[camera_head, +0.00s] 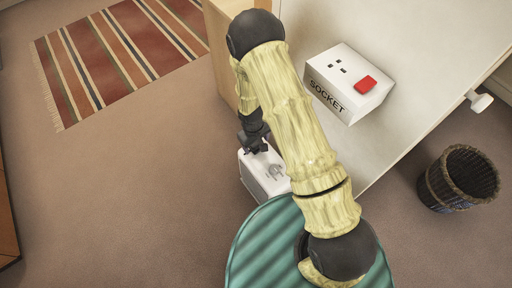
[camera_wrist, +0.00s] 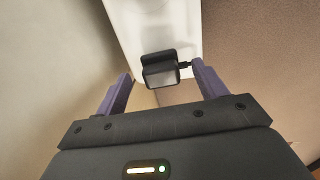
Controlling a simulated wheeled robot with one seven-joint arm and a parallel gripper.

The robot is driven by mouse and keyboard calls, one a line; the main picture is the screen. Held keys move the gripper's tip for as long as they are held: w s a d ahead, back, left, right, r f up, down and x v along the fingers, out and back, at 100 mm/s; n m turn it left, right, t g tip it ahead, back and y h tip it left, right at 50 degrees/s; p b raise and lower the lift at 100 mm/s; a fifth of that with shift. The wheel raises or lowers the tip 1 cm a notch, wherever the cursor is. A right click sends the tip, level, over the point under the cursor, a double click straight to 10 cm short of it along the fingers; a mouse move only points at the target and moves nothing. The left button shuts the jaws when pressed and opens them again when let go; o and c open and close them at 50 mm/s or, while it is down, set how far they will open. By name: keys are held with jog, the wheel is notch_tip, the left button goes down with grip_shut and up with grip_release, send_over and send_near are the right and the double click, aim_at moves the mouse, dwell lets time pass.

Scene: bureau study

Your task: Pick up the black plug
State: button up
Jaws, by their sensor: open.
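The black plug (camera_wrist: 160,72) shows in the wrist view between the tips of my two purple fingers, over a white surface. A thin dark part sticks out of its right side towards the right finger; I cannot tell whether they touch. A clear gap shows on the left. My gripper (camera_wrist: 161,78) is open around or just short of the plug. In the head view, my gripper (camera_head: 254,143) is low over a white box (camera_head: 263,178) beside the desk. There the plug cannot be told apart from the dark gripper.
A white block marked SOCKET (camera_head: 347,85) with a red switch sits on the pale desk (camera_head: 425,45). The desk's side stands close to my gripper. A dark wicker basket (camera_head: 459,178) is at the right. A striped rug (camera_head: 120,55) and open carpet lie left.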

notch_tip(320, 180, down, 3)
jog(key=shift+w+d+r+b, duration=0.1)
jog(key=shift+r+b, duration=0.05)
jog(key=shift+b, duration=0.3)
jog(key=shift+c, duration=0.2)
jog(key=c, duration=1)
